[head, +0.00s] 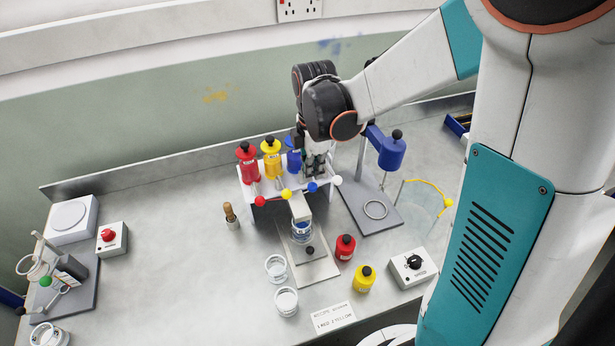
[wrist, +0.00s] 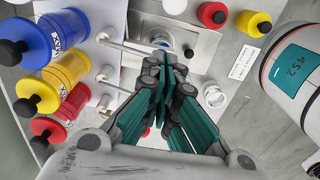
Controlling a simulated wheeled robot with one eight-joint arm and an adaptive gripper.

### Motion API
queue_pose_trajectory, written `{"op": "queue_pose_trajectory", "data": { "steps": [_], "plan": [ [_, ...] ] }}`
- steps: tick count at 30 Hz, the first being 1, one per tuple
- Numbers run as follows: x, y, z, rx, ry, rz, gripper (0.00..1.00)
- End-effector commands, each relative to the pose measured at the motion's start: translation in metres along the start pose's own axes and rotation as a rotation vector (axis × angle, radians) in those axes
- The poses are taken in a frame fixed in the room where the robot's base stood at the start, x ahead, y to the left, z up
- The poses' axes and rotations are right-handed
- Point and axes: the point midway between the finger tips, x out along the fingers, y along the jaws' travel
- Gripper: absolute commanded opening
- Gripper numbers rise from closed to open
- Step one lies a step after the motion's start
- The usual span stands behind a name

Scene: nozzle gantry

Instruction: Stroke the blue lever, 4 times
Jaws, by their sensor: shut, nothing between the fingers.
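The blue lever (head: 313,187) is a ball-ended rod at the front of a white gantry (head: 247,186), between the yellow lever (head: 286,194) and the white lever (head: 337,180). The red lever (head: 260,201) is at the left end. My gripper (head: 315,174) is shut and empty, pointing down, just above and behind the blue ball in the head view; I cannot tell whether they touch. In the wrist view my closed fingers (wrist: 164,48) cover the end of a metal rod (wrist: 126,49) beside the blue bottle (wrist: 66,34), and the blue ball is not clearly visible.
Red (head: 249,170) and yellow (head: 271,163) bottles stand on the gantry beside the blue one. A jar (head: 302,236) sits below on a metal plate (head: 313,268). Loose red (head: 345,247) and yellow (head: 364,279) bottles stand in front. A stand with a blue holder (head: 391,153) is to the right.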

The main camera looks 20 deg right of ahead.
Motion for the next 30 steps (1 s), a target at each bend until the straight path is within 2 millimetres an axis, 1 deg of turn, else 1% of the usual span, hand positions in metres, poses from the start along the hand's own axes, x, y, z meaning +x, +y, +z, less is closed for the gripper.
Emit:
{"op": "queue_pose_trajectory", "data": {
  "steps": [15,18,30],
  "plan": [
    [-0.046,0.000,0.000,0.000,0.000,0.000,0.00],
    [-0.049,0.000,0.000,0.000,0.000,0.000,0.00],
    [-0.048,0.000,0.000,0.000,0.000,0.000,0.00]
  ]
}}
